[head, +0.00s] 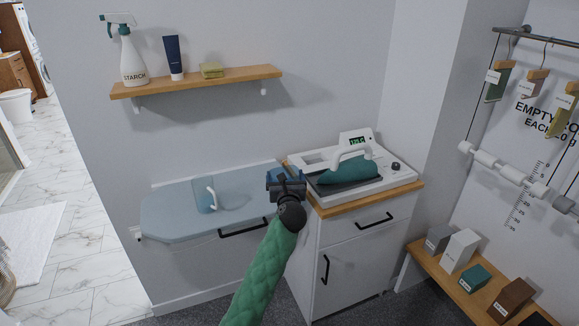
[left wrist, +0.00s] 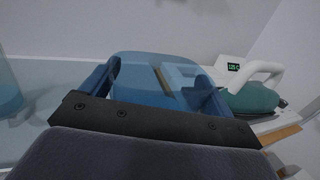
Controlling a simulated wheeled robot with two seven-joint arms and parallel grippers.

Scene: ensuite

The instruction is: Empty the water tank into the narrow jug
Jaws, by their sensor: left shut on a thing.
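My left gripper (head: 287,184) is shut on a translucent blue tank, which looks like the water tank (left wrist: 145,66). The left wrist view shows the tank between my two blue fingers. In the head view my gripper hides most of it, beside the left end of the white ironing station (head: 395,180). A translucent blue jug (head: 207,203) with a white handle stands on the pale blue ironing board (head: 165,222), left of my gripper and apart from it. A blue shape at the left edge of the left wrist view (left wrist: 8,95) appears to be this jug. My right gripper is not in view.
A teal iron (head: 347,168) rests on the station, on a white cabinet (head: 345,255). Several boxes sit on a low bench at right.

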